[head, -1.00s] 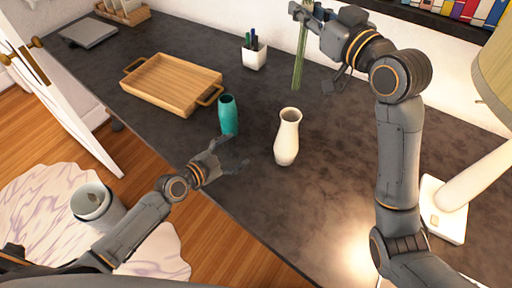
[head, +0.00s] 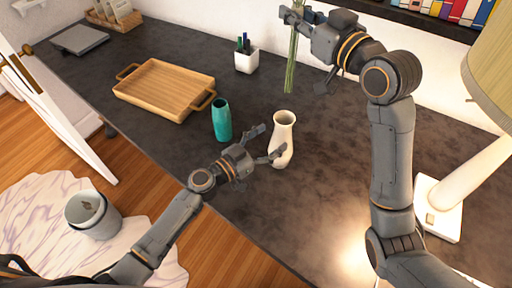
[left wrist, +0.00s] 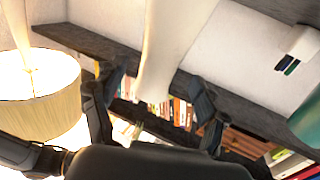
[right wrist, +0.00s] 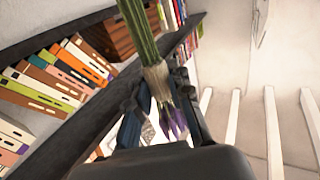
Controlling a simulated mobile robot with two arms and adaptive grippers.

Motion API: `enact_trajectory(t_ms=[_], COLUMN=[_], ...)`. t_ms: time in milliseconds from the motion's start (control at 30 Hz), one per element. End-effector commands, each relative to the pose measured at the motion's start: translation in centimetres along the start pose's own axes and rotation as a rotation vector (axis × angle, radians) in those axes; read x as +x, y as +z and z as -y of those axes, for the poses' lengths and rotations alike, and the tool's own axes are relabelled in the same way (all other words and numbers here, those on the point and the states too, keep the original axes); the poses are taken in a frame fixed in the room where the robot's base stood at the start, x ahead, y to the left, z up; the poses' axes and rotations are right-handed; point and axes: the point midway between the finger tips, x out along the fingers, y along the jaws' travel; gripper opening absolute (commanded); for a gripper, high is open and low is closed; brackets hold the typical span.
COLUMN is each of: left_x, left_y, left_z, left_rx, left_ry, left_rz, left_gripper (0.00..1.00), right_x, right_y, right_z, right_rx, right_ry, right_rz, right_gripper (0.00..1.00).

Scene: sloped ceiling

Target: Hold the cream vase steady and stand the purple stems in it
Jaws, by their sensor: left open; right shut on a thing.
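The cream vase (head: 283,130) stands upright on the dark desk. My left gripper (head: 268,142) is open beside it, with its fingers on either side of the vase's near lower part. In the left wrist view the vase (left wrist: 172,40) shows between the spread fingers (left wrist: 150,105); contact is unclear. My right gripper (head: 299,20) is shut on the purple stems, held above the desk behind the vase. Their green stalks (head: 290,70) hang down in the head view. The right wrist view shows the purple flowers (right wrist: 176,120) by the fingers (right wrist: 160,100).
A teal vase (head: 222,120) stands close to the left of my left gripper. A wooden tray (head: 165,90) and a white pen cup (head: 246,61) are farther back. A lamp (head: 440,195) stands at the right. The desk between vase and lamp is clear.

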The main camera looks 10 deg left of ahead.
Motion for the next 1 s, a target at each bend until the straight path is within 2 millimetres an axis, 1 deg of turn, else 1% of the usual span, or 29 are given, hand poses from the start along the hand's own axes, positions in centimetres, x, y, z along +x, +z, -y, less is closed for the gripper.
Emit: enact_trajectory(t_ms=[33, 100, 200, 300, 433, 700, 733, 767, 800, 867, 900, 967, 1000], left_x=[1.1, 2.2, 3.7, 4.6, 5.3, 5.4, 5.4, 5.4, 5.4, 5.4, 5.4, 5.4, 5.4], left_y=[-0.1, -0.1, 0.0, 0.0, 0.0, 0.1, 0.1, 0.1, 0.1, 0.0, 0.0, 0.1, 0.0], left_z=[0.0, 0.0, 0.0, 0.0, 0.0, 0.0, 0.0, 0.0, 0.0, 0.0, 0.0, 0.0, 0.0], left_rx=[-0.001, -0.001, -0.001, -0.002, -0.001, 0.000, 0.000, 0.000, 0.000, 0.000, 0.000, 0.000, 0.000], left_ry=[0.001, 0.000, 0.000, 0.000, 0.000, 0.000, 0.000, 0.000, 0.000, 0.000, 0.000, 0.000, 0.000], left_rz=[-0.002, -0.001, 0.000, 0.000, 0.001, 0.001, 0.001, 0.001, 0.001, 0.001, 0.001, 0.001, 0.001], left_gripper=[0.73, 0.73, 0.73, 0.73, 0.73, 0.73, 0.71, 0.65, 0.57, 0.44, 0.36, 0.24, 0.16], right_x=[0.0, 0.0, 0.0, 0.0, 0.0, 0.0, 0.0, 0.0, 0.0, 0.0, 0.0, 0.0, 0.0], right_y=[0.0, 0.0, 0.0, 0.0, 0.0, 0.0, 0.0, 0.0, 0.0, 0.0, 0.0, 0.0, 0.0], right_z=[0.0, 0.0, 0.0, 0.0, 0.0, 0.0, 0.0, 0.0, 0.0, 0.0, 0.0, 0.0, 0.0], right_rx=[0.000, 0.000, 0.000, 0.000, 0.000, 0.000, 0.000, 0.000, 0.000, 0.000, 0.000, 0.000, 0.000], right_ry=[0.000, 0.000, 0.000, 0.000, 0.000, 0.000, 0.000, 0.000, 0.000, 0.000, 0.000, 0.000, 0.000], right_rz=[0.000, 0.000, 0.000, 0.000, 0.000, 0.000, 0.000, 0.000, 0.000, 0.000, 0.000, 0.000, 0.000], right_gripper=[0.00, 0.00, 0.00, 0.00, 0.00, 0.00, 0.00, 0.00, 0.00, 0.00, 0.00, 0.00, 0.00])
